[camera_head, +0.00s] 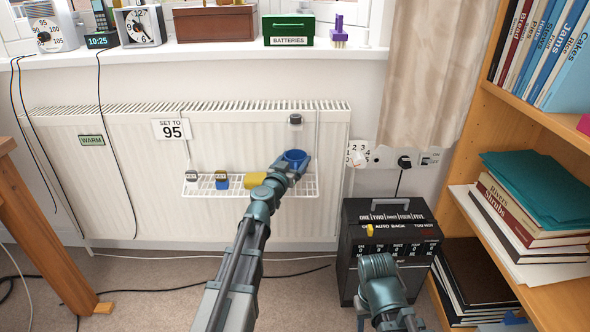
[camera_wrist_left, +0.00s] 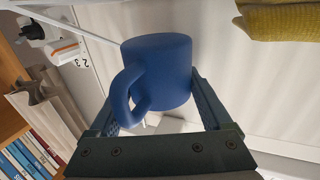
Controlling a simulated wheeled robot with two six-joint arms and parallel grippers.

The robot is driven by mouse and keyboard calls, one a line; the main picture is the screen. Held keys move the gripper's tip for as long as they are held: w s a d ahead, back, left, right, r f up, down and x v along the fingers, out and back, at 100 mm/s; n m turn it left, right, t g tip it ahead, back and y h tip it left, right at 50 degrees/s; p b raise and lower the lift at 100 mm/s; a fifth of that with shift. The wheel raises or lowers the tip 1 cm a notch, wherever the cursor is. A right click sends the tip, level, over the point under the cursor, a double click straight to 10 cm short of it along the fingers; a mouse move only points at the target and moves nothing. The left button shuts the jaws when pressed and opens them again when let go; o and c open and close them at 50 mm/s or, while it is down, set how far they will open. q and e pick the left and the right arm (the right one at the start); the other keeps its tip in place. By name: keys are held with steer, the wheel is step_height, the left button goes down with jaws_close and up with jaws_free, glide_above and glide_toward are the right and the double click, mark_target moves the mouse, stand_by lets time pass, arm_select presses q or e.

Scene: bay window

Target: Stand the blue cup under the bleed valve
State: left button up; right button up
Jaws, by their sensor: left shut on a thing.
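My left gripper (camera_head: 293,165) is shut on the blue cup (camera_head: 295,155), with its mouth facing up in the head view. The left wrist view shows the blue cup (camera_wrist_left: 165,72) between the two fingers, its handle towards the lower left. A small dark fitting (camera_head: 295,119), seemingly the bleed valve, is at the radiator's upper right. In the head view the cup shows below it, over the right part of the wire shelf (camera_head: 307,190). I cannot tell whether the cup touches the shelf. My right gripper is not in view; only that arm shows.
A yellow cloth (camera_head: 256,180) and two small boxes, a blue one (camera_head: 222,180) and a pale one (camera_head: 191,175), are on the shelf left of the cup. A dark heater box (camera_head: 390,225) and bookcase (camera_head: 540,130) stand right. Cables hang at left.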

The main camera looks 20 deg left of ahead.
arm_select(q)
steer(key=shift+f+b, duration=1.65)
steer(key=shift+f, duration=0.05)
steer(key=shift+f, duration=0.25)
steer(key=o, duration=1.2)
steer(key=shift+r, duration=0.1)
steer(key=shift+r, duration=0.2)
steer(key=s+a, duration=0.1)
steer(key=s, duration=1.1)
steer(key=shift+a, duration=0.15)
